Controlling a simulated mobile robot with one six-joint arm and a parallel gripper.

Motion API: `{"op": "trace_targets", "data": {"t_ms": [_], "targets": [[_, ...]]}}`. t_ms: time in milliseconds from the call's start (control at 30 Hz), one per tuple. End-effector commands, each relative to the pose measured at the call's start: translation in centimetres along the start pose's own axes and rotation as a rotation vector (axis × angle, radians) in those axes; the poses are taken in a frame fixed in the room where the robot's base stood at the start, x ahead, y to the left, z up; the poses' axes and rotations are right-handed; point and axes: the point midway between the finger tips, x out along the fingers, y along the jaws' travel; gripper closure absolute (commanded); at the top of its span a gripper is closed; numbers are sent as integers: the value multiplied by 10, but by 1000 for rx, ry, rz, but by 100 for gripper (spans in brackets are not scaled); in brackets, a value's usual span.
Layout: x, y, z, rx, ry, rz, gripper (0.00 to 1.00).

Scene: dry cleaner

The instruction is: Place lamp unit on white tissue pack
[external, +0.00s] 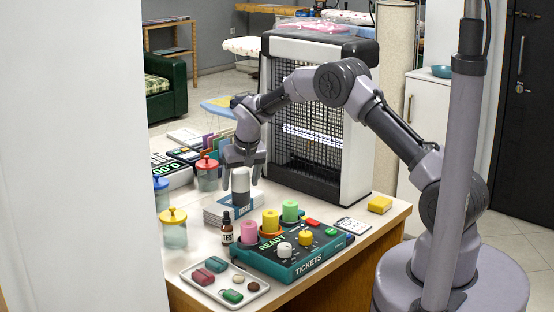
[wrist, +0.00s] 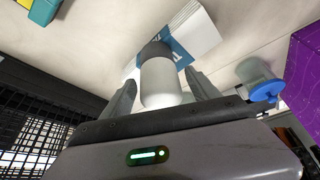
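The lamp unit (external: 240,181) is a white rounded cylinder with a dark grey base. It stands upright, its base appearing to rest on the white tissue pack (external: 213,214), over the pack's blue printed part. In the wrist view the lamp unit (wrist: 160,84) points its white end toward the camera, and its grey base covers part of the tissue pack (wrist: 196,34). My gripper (external: 243,172) is around the lamp unit from above. In the wrist view my gripper (wrist: 161,80) has a finger on each side, with narrow gaps showing. Exact contact under the base is hidden.
A green ticket box (external: 295,258) with coloured cylinders and a dropper bottle (external: 227,229) stand in front. A tray (external: 252,292) lies at the front edge. Lidded jars (external: 173,236) are at left. A black-grilled heater (external: 312,125) stands close behind.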

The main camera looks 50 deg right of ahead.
Motion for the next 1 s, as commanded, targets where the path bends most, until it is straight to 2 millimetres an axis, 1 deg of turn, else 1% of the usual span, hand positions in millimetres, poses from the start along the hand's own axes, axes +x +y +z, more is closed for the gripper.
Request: {"op": "trace_targets", "data": {"t_ms": [67,167,400,500,667,700,733,767,800,867,900,967,1000], "targets": [[-1,0,-1,0,0,0,30],[-15,0,-4,0,2,-1,30],[-84,-1,-4,0,2,-2,30],[-106,0,-3,0,1,-1,30],[-127,0,-2,1,1,-3,30],[-139,2,0,3,2,-9,30],[-152,4,2,4,3,-16,30],[-170,7,7,8,3,-27,30],[-199,12,17,11,2,-46,30],[-250,24,41,18,-1,-83,30],[-283,33,64,21,-4,-111,30],[-327,48,104,23,-8,-157,30],[-351,58,134,24,-10,-189,30]]}}
